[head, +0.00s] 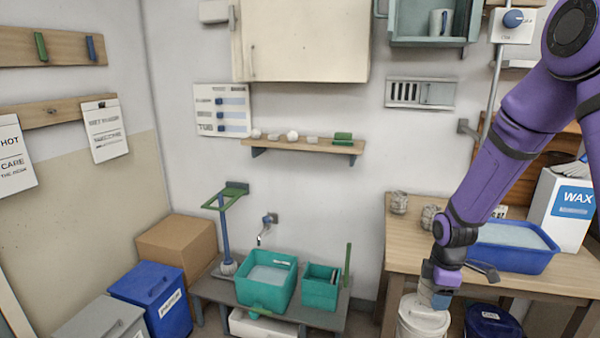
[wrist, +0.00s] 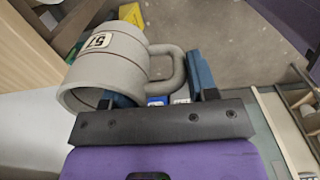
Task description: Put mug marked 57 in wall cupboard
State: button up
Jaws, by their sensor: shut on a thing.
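The mug marked 57 (wrist: 112,62) is grey with a white label and lies tilted in the wrist view, its handle towards my fingers. My gripper (wrist: 160,88) is shut on it at the handle side; the exact finger contact is partly hidden. In the head view my gripper (head: 438,298) points down at the lower right, in front of the work table; the mug is not clear there. On the back wall hang a cream cupboard (head: 305,40) with its front shut and an open-fronted grey-green cupboard (head: 428,42) holding a pale mug (head: 440,22).
The wooden table (head: 400,255) carries a blue tub (head: 515,258) and a WAX box (head: 565,210). A white bucket (head: 420,322) and a dark blue bucket (head: 490,322) stand below. A narrow shelf (head: 300,145) holds small items. Teal basins (head: 265,292) stand on a low bench.

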jog(key=shift+s, duration=0.35)
jog(key=shift+w+a+f+m, duration=0.1)
jog(key=shift+w+f+m, duration=0.3)
jog(key=shift+m, duration=0.1)
jog(key=m, duration=0.1)
jog(key=w+f+m, duration=0.1)
jog(key=m, duration=0.1)
jog(key=shift+w+a+f, duration=0.2)
jog(key=shift+w+a, duration=0.05)
jog(key=shift+w, duration=0.05)
jog(key=w+a+f+m, duration=0.2)
jog(key=w+f+m, duration=0.3)
jog(key=m, duration=0.5)
jog(key=shift+f+m, duration=0.4)
jog(key=shift+f, duration=0.25)
jog(key=shift+d, duration=0.1)
